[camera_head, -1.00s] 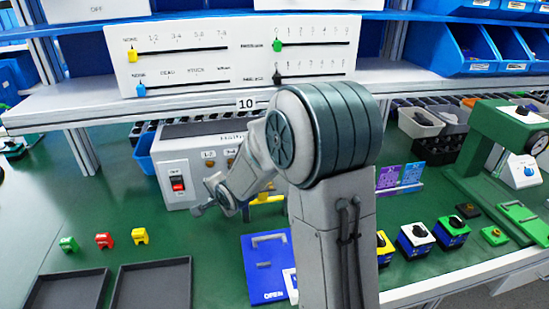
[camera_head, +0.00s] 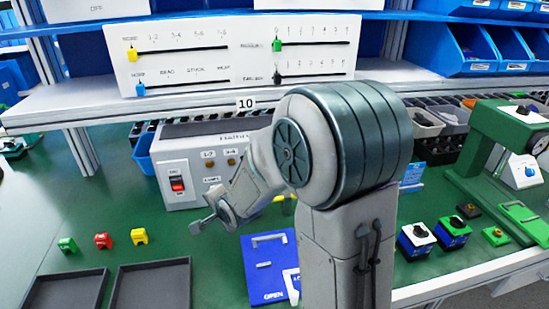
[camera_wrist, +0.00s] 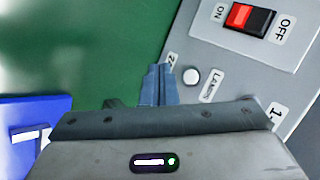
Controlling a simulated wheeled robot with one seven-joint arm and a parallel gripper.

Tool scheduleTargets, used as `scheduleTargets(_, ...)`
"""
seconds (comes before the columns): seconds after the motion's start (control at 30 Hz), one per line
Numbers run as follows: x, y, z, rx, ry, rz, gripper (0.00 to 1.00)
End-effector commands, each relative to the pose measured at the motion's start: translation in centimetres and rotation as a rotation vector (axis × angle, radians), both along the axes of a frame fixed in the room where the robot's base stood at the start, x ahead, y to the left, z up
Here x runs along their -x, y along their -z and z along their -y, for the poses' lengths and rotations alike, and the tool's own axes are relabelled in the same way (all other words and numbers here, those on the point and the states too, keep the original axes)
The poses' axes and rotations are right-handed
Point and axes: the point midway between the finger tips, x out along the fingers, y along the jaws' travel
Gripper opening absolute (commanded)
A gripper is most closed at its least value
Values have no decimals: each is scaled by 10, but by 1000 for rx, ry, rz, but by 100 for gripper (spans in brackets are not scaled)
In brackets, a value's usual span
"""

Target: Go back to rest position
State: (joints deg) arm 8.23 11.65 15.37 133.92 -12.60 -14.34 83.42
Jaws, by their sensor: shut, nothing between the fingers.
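My gripper (camera_head: 197,226) hangs at the left end of my bent arm, in front of the grey control box (camera_head: 180,150). In the wrist view the fingers (camera_wrist: 157,84) are together and empty, pointing up the picture. They appear beside a white lamp button (camera_wrist: 190,77) on the box; whether they touch it I cannot tell from that view. The red and black power switch (camera_wrist: 250,18) is at the top right of the wrist view. In the head view this switch (camera_head: 177,184) shows red on the left of the box front. My arm hides the right part of the box.
A blue panel marked OPEN (camera_head: 262,272) lies below the arm. Green (camera_head: 67,245), red (camera_head: 103,241) and yellow (camera_head: 139,236) pieces stand at left behind two dark trays (camera_head: 190,270). Several small switch boxes (camera_head: 415,245) stand at right. A shelf (camera_head: 60,105) runs behind.

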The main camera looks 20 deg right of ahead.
Motion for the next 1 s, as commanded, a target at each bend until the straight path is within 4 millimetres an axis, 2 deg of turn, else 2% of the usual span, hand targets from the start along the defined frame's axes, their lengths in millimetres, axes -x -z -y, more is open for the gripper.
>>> scheduleTargets(0.37,0,0,0,1,0,-1,0)
scheduleTargets(0.47,4,-7,4,38,-15,-7,0)
scheduleTargets(0.57,19,-25,13,141,-58,-32,0)
scheduleTargets(0.67,46,-50,29,297,-141,-86,0)
scheduleTargets(0.77,81,-77,44,450,-251,-157,0)
scheduleTargets(1.0,176,-129,67,687,-585,-331,0)
